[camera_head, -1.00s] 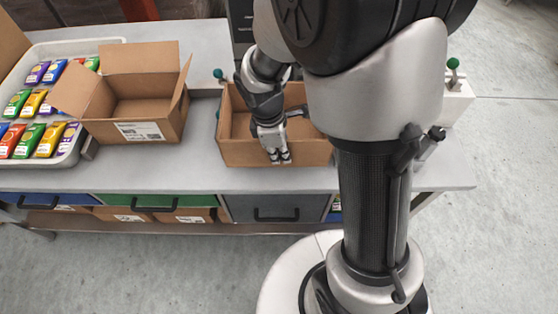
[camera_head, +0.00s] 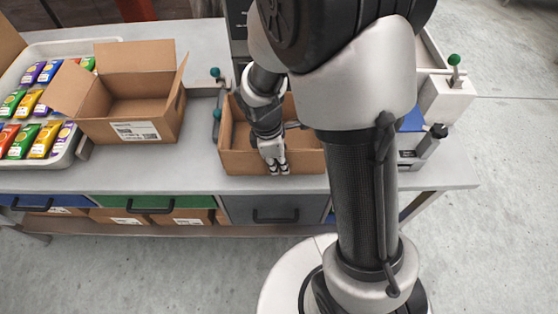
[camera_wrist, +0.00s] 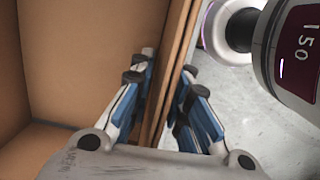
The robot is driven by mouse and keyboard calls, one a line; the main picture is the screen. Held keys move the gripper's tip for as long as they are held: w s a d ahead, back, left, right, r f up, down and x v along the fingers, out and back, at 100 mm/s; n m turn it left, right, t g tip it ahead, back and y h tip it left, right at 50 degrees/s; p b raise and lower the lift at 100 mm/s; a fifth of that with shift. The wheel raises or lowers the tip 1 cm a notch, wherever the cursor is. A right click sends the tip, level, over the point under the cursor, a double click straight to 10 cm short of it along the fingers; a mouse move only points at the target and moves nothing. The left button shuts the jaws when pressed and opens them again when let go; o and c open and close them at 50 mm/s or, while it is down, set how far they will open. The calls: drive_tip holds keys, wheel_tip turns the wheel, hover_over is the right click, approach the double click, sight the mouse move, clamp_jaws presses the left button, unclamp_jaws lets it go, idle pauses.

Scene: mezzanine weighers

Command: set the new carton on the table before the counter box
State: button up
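A low, open brown carton (camera_head: 240,163) is at the front middle of the table (camera_head: 170,182). My gripper (camera_head: 275,169) is at its near wall. In the wrist view my gripper (camera_wrist: 165,90) has one finger inside the carton and one outside, shut on the cardboard wall (camera_wrist: 172,50). The carton's inside (camera_wrist: 90,60) looks empty where it shows. My arm hides the carton's right back part. I cannot tell whether its bottom touches the table. A dark grey box (camera_head: 238,28) stands behind it, partly hidden by my arm; I cannot tell if it is the counter box.
A brown carton with raised flaps and a label (camera_head: 160,130) stands to the left. A white tray (camera_head: 110,43) holds several colourful packets at the far left. A white device with a green knob (camera_head: 455,60) stands at the right.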

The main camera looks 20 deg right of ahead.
drive_tip(key=shift+o, duration=0.7)
drive_tip(key=r+p, duration=0.1)
drive_tip(key=r, duration=0.3)
drive_tip(key=a+r+p, duration=0.1)
drive_tip(key=r+p, duration=0.1)
drive_tip(key=r, duration=0.2)
drive_tip(key=r+p, duration=0.1)
drive_tip(key=r, duration=0.3)
drive_tip(key=shift+w+a+p, duration=0.15)
drive_tip(key=shift+a+p, duration=0.15)
drive_tip(key=shift+a, duration=0.05)
drive_tip(key=s+d+r+m+t+y, duration=0.1)
drive_tip(key=s+r+m+t, duration=0.4)
drive_tip(key=s+r+m, duration=0.9)
drive_tip(key=shift+s+d+r+y, duration=0.4)
drive_tip(key=shift+s+r, duration=0.3)
drive_tip(key=shift+r, duration=0.1)
drive_tip(key=shift+r, duration=0.15)
